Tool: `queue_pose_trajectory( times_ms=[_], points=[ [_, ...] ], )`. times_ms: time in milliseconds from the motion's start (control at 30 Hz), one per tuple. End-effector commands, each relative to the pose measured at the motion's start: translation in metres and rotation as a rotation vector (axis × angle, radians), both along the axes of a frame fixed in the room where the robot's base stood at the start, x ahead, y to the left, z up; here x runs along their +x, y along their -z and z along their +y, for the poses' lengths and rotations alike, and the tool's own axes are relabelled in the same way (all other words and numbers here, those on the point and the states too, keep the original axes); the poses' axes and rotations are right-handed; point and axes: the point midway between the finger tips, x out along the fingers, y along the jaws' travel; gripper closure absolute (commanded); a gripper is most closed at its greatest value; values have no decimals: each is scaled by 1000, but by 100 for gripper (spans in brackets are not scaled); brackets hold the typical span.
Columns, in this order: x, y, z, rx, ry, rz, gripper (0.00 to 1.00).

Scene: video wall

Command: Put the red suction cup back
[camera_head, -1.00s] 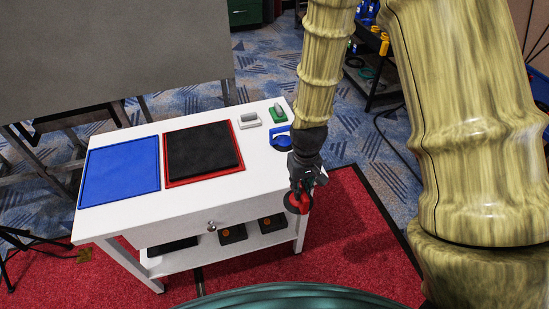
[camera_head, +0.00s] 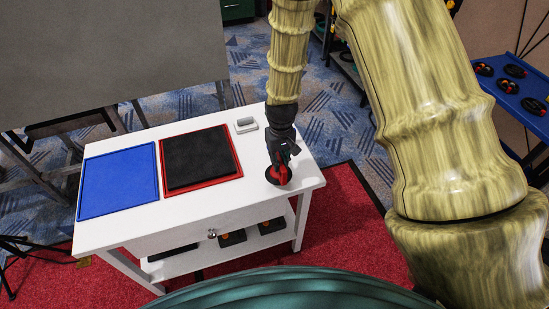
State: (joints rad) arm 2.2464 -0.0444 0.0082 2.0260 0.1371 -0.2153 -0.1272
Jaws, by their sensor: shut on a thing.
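My gripper (camera_head: 284,160) is shut on the red suction cup (camera_head: 279,176), which has a dark rim around a red body. The gripper points down and holds the cup at the right end of the white table (camera_head: 215,201). I cannot tell whether the cup touches the tabletop or hangs just above it. My arm and gripper hide the back right part of the tabletop.
A blue tray (camera_head: 118,181) and a red tray (camera_head: 215,182) with a black pad (camera_head: 197,157) lie left on the table. A grey-white block (camera_head: 246,125) sits near the back edge. A blue shelf (camera_head: 513,96) with several dark and red round items stands far right.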

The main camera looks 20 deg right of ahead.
Motion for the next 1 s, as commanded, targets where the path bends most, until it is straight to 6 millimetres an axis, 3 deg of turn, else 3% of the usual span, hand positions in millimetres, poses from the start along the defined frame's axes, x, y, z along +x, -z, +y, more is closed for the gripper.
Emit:
queue_pose_trajectory(
  times_ms=[367, 700, 1000],
  points=[
    [29, 2, 8, 0, 0, 1, 100],
    [28, 33, 8, 0, -1, 2, 100],
    [28, 38, 8, 0, 0, 1, 100]
  ],
)
